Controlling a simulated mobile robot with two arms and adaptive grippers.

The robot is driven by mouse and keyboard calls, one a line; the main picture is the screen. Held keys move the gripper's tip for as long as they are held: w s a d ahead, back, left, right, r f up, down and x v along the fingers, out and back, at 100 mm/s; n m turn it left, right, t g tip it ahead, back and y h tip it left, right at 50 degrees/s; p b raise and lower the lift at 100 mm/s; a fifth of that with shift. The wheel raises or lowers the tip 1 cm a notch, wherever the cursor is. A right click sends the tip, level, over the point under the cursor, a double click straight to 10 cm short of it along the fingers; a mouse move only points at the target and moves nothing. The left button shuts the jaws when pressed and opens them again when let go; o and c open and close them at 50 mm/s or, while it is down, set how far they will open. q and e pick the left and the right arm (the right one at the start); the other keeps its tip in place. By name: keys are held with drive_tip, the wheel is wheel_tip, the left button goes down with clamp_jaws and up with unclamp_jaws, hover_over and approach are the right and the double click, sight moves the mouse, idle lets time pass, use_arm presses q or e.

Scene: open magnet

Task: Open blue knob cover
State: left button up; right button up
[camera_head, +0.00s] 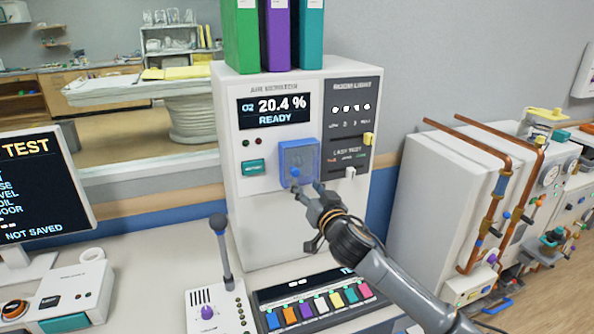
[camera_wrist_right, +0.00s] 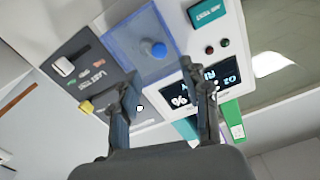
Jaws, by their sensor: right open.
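The blue knob cover (camera_head: 299,158) is a translucent blue square box on the front of the white air monitor (camera_head: 283,220). It looks closed over a round blue knob (camera_head: 295,173). In the right wrist view the cover (camera_wrist_right: 127,38) and the knob (camera_wrist_right: 158,50) show beyond the fingertips. My right gripper (camera_head: 307,189) is just below the cover in the head view. Its fingers (camera_wrist_right: 158,85) are open with nothing between them. I cannot tell whether a fingertip touches the cover. My left gripper is not in view.
A teal button (camera_head: 252,167) is left of the cover; a yellow switch (camera_head: 368,139) and a white switch (camera_head: 350,172) are right of it. Several binders (camera_head: 278,35) stand on top. Below are a microphone (camera_head: 220,235) and a panel of coloured switches (camera_head: 312,307).

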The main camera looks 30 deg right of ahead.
sight(296, 173)
drive_tip(key=p+x, duration=0.1)
drive_tip(key=x, duration=0.6)
drive_tip(key=shift+w+p, duration=0.3)
drive_tip(key=shift+p, duration=0.1)
drive_tip(key=shift+c, duration=0.4)
clamp_jaws()
